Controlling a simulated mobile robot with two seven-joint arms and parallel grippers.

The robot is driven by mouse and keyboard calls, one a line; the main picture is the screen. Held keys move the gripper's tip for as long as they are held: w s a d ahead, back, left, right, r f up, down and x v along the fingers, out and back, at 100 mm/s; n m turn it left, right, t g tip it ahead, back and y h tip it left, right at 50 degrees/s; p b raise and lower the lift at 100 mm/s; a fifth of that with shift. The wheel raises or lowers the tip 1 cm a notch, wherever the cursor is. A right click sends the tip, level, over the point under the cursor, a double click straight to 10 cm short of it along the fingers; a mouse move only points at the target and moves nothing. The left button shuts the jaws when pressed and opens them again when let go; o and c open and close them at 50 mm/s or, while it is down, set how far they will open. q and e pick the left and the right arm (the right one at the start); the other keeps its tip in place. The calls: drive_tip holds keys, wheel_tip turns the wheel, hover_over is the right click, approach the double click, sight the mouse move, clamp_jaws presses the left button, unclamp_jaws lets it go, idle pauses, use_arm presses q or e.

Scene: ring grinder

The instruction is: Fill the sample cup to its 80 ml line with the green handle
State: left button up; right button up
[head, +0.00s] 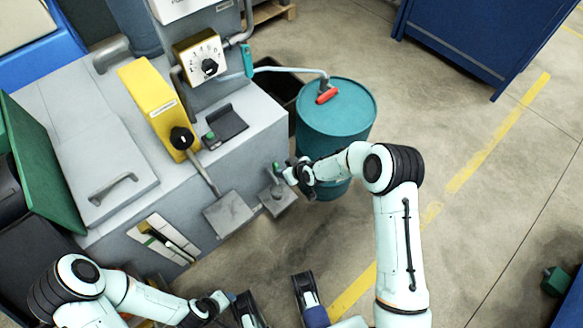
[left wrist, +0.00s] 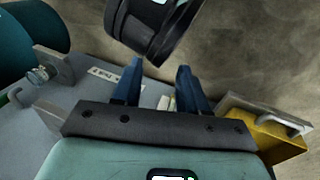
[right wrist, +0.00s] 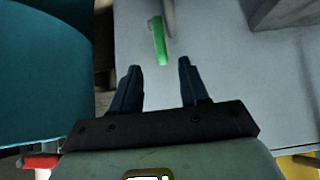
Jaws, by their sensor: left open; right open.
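A green handle (right wrist: 158,40) shows in the right wrist view, just beyond my right gripper (right wrist: 159,64), which is open with nothing between its fingers. In the head view, the right gripper (head: 287,172) is beside a green-topped fitting (head: 276,168) above a small grey shelf (head: 277,199) on the machine's front. My left gripper (left wrist: 160,72) is open and empty in the left wrist view; in the head view it is low, in front of the machine. I cannot make out the sample cup or its 80 ml line in any view.
A teal drum (head: 335,115) with a red handle (head: 327,95) stands right of the grey machine (head: 255,125). A metal chute (head: 230,214) juts from its front. A yellow box (head: 152,95) and a dial (head: 208,66) sit on it. Floor at right is mostly clear.

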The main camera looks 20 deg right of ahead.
use_arm(q)
drive_tip(key=shift+s+d+r+p, duration=0.3)
drive_tip(key=shift+s+r, duration=0.2)
drive_tip(key=shift+s, duration=0.2)
use_arm(e)
drive_tip(key=shift+v, duration=1.7)
